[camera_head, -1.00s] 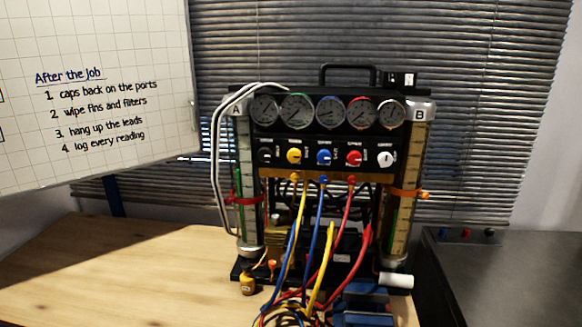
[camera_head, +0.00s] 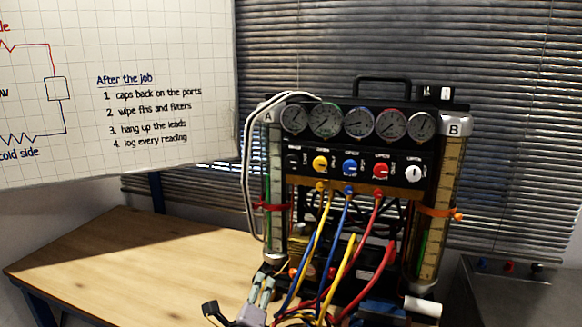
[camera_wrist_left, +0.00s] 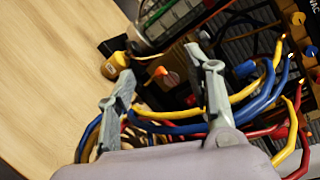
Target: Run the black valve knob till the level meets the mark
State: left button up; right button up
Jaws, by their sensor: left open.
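The black valve knob (camera_head: 293,159) is at the left end of the knob row on the gauge rig's panel, hard to make out against the dark panel. Glass column A (camera_head: 276,160) stands at the rig's left with a red band (camera_head: 270,206) around it. Column B (camera_head: 449,180) stands at the right with an orange band (camera_head: 438,212). My left gripper (camera_head: 262,282) is open and empty, low in front of column A's foot and well below the knob. In the left wrist view its fingers (camera_wrist_left: 158,62) are spread near the column foot and hoses.
Yellow, blue and red hoses (camera_head: 345,225) hang from the panel and loop in front of the rig. A white cylinder (camera_head: 423,306) lies at the right. The wooden table (camera_head: 130,255) is clear at the left.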

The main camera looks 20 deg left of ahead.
pick_arm(q)
jog(key=w+d+r+m+t+h, duration=0.25)
jog(key=r+m+t, duration=0.35)
jog(key=r+m, duration=0.95)
jog(key=n+p, duration=0.3)
send_near(291, 163)
jog(key=x, duration=1)
pick_arm(e)
jog(key=shift+d+r, duration=0.2)
jog(key=shift+r, duration=0.45)
jog(key=shift+d+r, duration=0.2)
jog(key=shift+r, duration=0.4)
pick_arm(q)
jog(key=shift+c, duration=0.2)
grip_shut()
